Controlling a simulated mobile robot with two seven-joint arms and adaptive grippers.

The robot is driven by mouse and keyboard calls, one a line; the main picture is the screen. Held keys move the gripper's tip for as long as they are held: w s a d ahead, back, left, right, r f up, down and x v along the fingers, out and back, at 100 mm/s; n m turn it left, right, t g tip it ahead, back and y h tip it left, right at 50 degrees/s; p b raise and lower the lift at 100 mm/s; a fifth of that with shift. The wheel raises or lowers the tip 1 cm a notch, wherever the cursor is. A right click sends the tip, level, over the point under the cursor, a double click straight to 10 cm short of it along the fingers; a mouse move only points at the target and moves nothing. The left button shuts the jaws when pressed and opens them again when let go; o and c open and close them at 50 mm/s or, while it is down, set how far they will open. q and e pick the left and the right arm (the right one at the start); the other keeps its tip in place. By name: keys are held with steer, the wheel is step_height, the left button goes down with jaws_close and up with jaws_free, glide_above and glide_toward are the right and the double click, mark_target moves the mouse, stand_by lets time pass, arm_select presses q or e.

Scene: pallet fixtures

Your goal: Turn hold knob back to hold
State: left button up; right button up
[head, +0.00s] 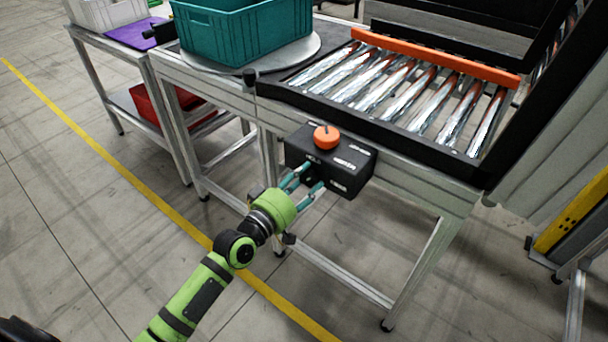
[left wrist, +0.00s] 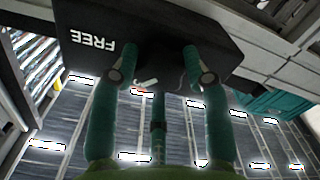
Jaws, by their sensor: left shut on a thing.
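A black control box (head: 350,163) hangs on the front of the roller conveyor frame, with an orange mushroom button (head: 326,137) on top and small white labels. My left gripper (head: 303,181) reaches its front face from the lower left. In the left wrist view the teal fingers (left wrist: 160,62) are shut on a dark knob on the box (left wrist: 215,40). The knob is mostly hidden between the fingers, and its pointing direction cannot be made out. The word FREE shows upside down on the box, left of the fingers. My right gripper is not in view.
The roller conveyor (head: 400,90) with an orange bar is behind the box. A teal crate (head: 240,35) stands on a round turntable (head: 305,48) to the left. A side table with a red bin (head: 150,108) is further left. The floor in front is clear.

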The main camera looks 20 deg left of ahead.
arm_select(q)
steer(key=n, duration=0.2)
steer(key=n+p, duration=0.1)
steer(key=shift+s+d+f+n, duration=0.1)
steer(key=shift+d+f+n, duration=0.1)
steer(key=shift+f+n, duration=0.1)
steer(key=shift+n, duration=1.2)
steer(key=shift+n+p, duration=0.35)
steer(key=shift+n, duration=0.85)
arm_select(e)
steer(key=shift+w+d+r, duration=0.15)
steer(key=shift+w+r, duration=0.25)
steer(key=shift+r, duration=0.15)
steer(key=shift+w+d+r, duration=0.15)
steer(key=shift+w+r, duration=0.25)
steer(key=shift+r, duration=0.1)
arm_select(q)
steer(key=shift+d, duration=0.1)
steer(key=o, duration=1.1)
steer(key=shift+o, duration=0.2)
steer(key=shift+r, duration=0.2)
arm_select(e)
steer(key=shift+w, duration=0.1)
